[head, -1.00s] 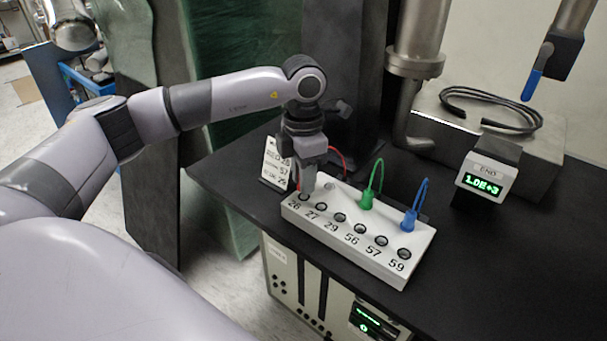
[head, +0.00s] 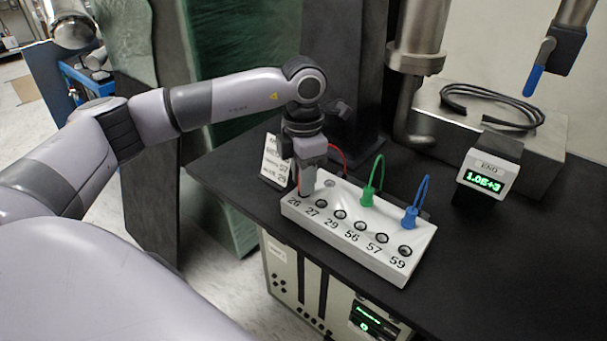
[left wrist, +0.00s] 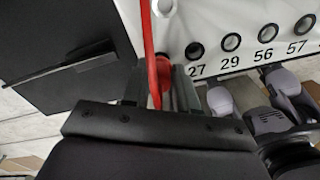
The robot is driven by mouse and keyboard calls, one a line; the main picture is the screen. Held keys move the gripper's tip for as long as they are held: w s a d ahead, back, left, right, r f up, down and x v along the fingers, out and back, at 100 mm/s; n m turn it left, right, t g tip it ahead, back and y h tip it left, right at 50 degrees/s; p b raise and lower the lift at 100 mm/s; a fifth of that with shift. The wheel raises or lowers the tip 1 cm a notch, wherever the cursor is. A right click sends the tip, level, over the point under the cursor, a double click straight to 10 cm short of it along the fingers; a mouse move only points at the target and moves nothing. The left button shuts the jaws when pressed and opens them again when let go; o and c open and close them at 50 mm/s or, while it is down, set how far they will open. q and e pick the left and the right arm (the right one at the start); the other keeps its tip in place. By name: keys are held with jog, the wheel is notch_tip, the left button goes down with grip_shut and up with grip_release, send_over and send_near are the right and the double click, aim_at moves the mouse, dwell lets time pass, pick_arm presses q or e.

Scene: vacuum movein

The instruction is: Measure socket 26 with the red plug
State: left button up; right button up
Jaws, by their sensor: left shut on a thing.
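The white socket box (head: 340,243) stands on the black bench with a front row of numbered sockets, 26 to 59. My left gripper (head: 307,191) is over its left end, pointing down, and hides socket 26; the "26" label (head: 293,202) shows just beside it. In the left wrist view the gripper is shut on the red plug (left wrist: 161,70), whose red cable runs up the picture. The plug is at the place left of socket 27 (left wrist: 195,50). I cannot tell whether it is seated in socket 26 or just above.
A green plug (head: 368,195) and a blue plug (head: 411,216) stand in the box's back row. A small meter (head: 489,180) reads 1.0E+3. A white card (head: 274,160) stands behind the gripper. The bench (head: 480,270) is clear at right.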

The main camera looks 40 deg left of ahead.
pick_arm(q)
jog(key=shift+f+b, duration=0.35)
jog(key=shift+f, duration=0.25)
jog(key=o, duration=1.1)
jog(key=shift+c, duration=0.2)
jog(key=shift+r, duration=0.1)
jog(key=shift+r, duration=3.55)
jog(key=shift+w+b, duration=0.1)
jog(key=shift+b, duration=0.2)
